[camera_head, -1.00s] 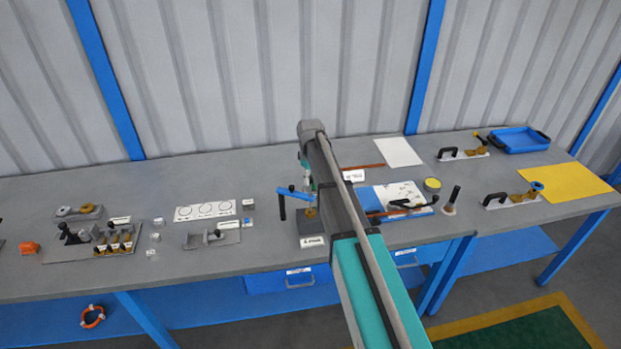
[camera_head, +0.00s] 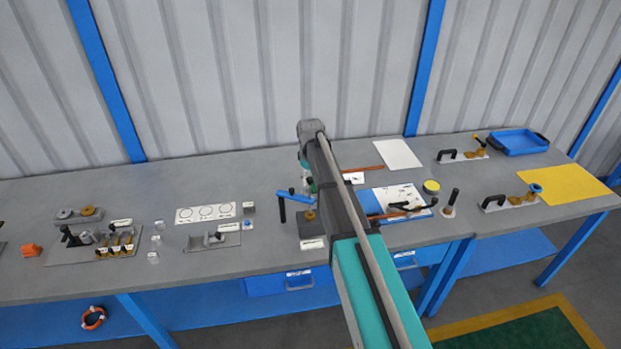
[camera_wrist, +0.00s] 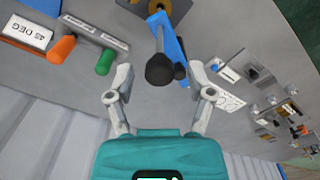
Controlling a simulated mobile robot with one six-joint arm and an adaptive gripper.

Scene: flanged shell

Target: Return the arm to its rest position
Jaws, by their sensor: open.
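My arm (camera_head: 335,190) reaches across the workbench (camera_head: 150,285) in the head view, its far end above the middle of the bench. It largely hides my gripper there. In the wrist view my gripper (camera_wrist: 160,71) has its two grey fingers apart, with nothing held. A blue lever (camera_wrist: 169,40) with a black knob (camera_wrist: 160,69) lies in line with the gap between the fingertips. The knob touches neither finger in the picture; its depth from them is hard to tell. In the head view the lever (camera_head: 292,196) stands on a dark fixture just left of my arm.
A printed board (camera_head: 400,200) and a small black post (camera_head: 451,200) stand right of my arm. A white ring card (camera_head: 206,212) and metal fixtures lie left. A corrugated wall rises behind.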

